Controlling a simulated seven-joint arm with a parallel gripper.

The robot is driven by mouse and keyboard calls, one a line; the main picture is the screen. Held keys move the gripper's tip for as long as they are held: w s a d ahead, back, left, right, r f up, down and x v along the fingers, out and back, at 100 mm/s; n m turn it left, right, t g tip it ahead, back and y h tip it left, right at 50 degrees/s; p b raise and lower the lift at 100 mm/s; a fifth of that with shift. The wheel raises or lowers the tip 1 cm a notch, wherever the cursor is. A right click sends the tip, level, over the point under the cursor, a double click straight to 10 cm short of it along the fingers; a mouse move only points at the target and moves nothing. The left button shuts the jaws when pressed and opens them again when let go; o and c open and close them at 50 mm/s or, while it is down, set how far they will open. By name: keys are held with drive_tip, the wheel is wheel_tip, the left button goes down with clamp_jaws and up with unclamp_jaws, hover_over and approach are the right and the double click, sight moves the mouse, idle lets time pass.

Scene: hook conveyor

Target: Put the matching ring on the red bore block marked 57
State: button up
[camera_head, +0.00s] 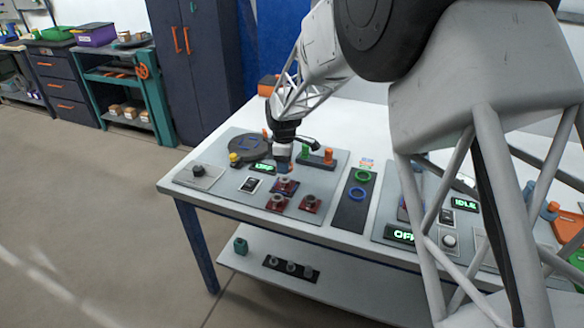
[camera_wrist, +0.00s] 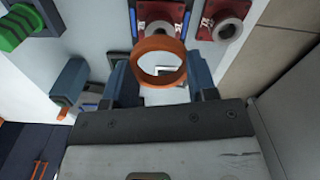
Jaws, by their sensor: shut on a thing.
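An orange ring (camera_wrist: 160,43) is held between the two fingers of my gripper (camera_wrist: 160,66), which is shut on it. In the head view my gripper (camera_head: 283,166) hangs low over the panel, just behind the red bore blocks. Three red bore blocks stand there: a back one (camera_head: 287,185), a front left one (camera_head: 276,203) and a front right one (camera_head: 311,205). Two red blocks (camera_wrist: 178,14) (camera_wrist: 241,10) with grey round bosses show at the top of the wrist view. The ring partly overlaps the left one. Their markings are too small to read surely.
A dark strip (camera_head: 350,213) to the right carries a green ring (camera_head: 362,176) and a blue ring (camera_head: 357,193). A dark rack (camera_head: 317,161) with green and orange pieces stands behind the blocks. A round dark plate (camera_head: 249,147) and a yellow button (camera_head: 234,158) are at left.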

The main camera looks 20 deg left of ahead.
sight(284, 177)
drive_tip(key=shift+f, duration=0.15)
idle(0.3)
drive_tip(key=shift+f, duration=1.7)
drive_tip(key=shift+f, duration=1.25)
idle(4.5)
